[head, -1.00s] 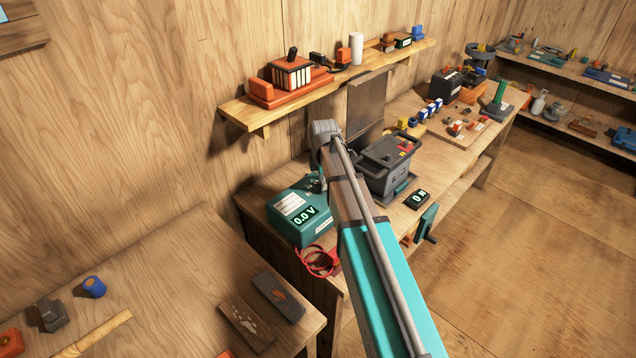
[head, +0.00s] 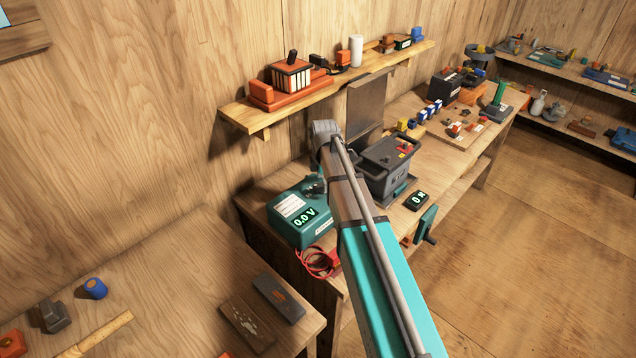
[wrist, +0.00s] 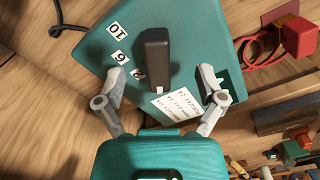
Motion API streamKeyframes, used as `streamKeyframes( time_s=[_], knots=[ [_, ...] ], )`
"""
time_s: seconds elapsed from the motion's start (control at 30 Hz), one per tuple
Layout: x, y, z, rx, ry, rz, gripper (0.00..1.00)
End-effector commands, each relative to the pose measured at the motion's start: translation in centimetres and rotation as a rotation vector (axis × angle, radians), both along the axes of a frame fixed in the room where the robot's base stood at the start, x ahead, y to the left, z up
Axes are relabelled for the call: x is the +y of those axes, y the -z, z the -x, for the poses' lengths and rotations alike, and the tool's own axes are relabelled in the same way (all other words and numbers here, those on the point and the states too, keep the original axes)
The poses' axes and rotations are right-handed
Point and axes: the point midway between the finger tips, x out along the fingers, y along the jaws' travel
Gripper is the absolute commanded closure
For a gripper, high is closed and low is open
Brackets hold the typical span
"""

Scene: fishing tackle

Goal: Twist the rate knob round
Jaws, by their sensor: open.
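The rate knob (wrist: 155,58) is a dark upright bar grip on the sloped face of a teal box (head: 287,226), with white number labels, one reading 10, to its left. The box's display reads 0.0 V in the head view. In the wrist view my gripper (wrist: 162,80) is open, with one finger on each side of the knob's lower part and a visible gap on both sides. I cannot tell how high the fingertips are above the box. In the head view my arm hides most of the gripper and the knob.
A dark grey battery (head: 387,168) stands just right of my arm. A small dark meter (head: 416,200) lies in front of it. A red coiled cable (head: 318,263) hangs at the bench edge by the box. A wall shelf (head: 245,117) with several items runs above.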

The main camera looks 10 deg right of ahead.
Motion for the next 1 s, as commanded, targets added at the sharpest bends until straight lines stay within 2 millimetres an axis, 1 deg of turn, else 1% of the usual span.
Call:
streamKeyframes(
  time_s=[0.03, 0.1, 0.7, 0.83, 1.0],
  knots=[
    [0.0, -0.8, 0.0, 0.0, 0.0, 0.0, 0.11],
    [0.0, -1.3, 0.0, 0.0, 0.0, 0.0, 0.11],
    [0.0, -5.5, 0.0, 0.0, -0.001, 0.0, 0.11],
    [0.1, -6.1, 0.0, 0.0, -0.001, 0.0, 0.11],
    [0.1, -6.2, 0.0, 0.0, -0.001, 0.0, 0.11]
  ],
)
